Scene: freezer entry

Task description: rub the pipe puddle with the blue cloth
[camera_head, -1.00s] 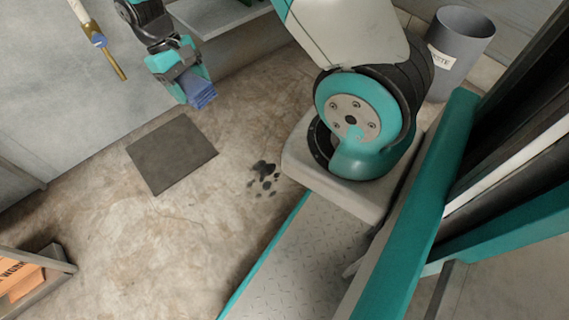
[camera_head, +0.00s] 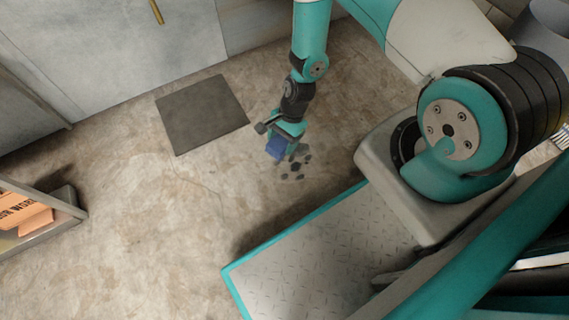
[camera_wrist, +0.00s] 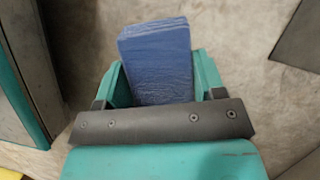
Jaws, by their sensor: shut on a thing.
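The blue cloth (camera_head: 276,148), a folded pad, is in my gripper (camera_head: 285,133), which points down low over the floor. In the wrist view the cloth (camera_wrist: 156,62) sticks out between the two teal fingers of my gripper (camera_wrist: 160,85). The puddle (camera_head: 292,170) is a cluster of dark wet spots on the floor, just beside and below the cloth; the gripper may hide part of it. I cannot tell whether the cloth touches the floor. The puddle does not show clearly in the wrist view.
A dark flat mat (camera_head: 202,114) lies left of the gripper. A shelf with an orange box (camera_head: 22,215) stands at the left. A grey bin (camera_head: 545,25) is at the far right. Floor at the lower left is clear.

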